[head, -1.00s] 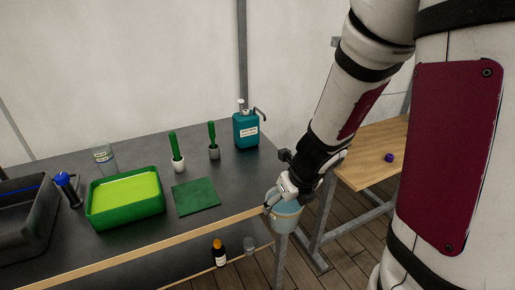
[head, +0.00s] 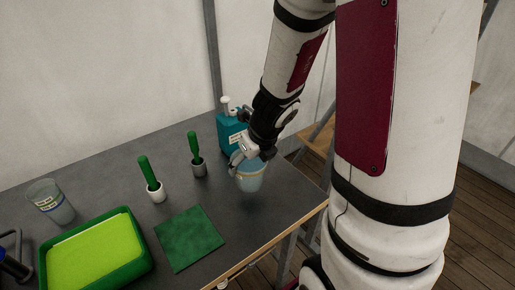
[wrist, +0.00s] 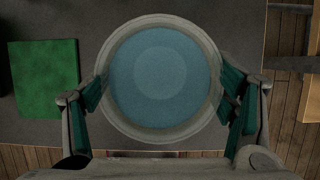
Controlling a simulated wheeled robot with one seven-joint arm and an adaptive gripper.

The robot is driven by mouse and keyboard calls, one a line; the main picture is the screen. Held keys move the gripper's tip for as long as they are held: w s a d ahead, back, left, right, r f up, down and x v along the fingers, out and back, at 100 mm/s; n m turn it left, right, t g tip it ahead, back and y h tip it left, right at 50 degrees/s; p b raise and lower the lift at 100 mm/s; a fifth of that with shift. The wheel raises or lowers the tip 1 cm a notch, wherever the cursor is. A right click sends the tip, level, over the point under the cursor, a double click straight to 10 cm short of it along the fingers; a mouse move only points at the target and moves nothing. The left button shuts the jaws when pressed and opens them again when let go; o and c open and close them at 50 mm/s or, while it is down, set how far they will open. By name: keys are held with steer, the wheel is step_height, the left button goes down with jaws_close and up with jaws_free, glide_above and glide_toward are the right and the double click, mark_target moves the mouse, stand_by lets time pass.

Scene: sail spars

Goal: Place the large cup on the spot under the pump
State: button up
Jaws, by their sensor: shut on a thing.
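The pump (head: 231,135) is a teal bottle with a white top, standing behind the cup and partly hidden by my gripper. Its spout and the spot under it are hidden. I cannot tell whether the cup touches the table.
A green mat (head: 190,240) lies left of the cup. A green tray (head: 95,255) and a clear labelled cup (head: 50,202) are farther left. The table's right edge is close to the cup.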

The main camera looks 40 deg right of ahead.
steer(key=w+d+f, duration=0.1)
steer(key=w+d, duration=0.2)
steer(key=w+d+f+p, duration=0.1)
steer(key=w+d, duration=0.2)
steer(key=d, duration=0.1)
steer(key=w+d+f+p, duration=0.1)
steer(key=w+d+f, duration=0.1)
steer(key=w+d, duration=0.1)
steer(key=shift+d, duration=0.25)
steer(key=shift+w+a+f, duration=0.1)
steer(key=shift+f, duration=0.3)
steer(key=shift+f, duration=0.15)
steer(key=o, duration=1.6)
steer(key=shift+c, duration=0.2)
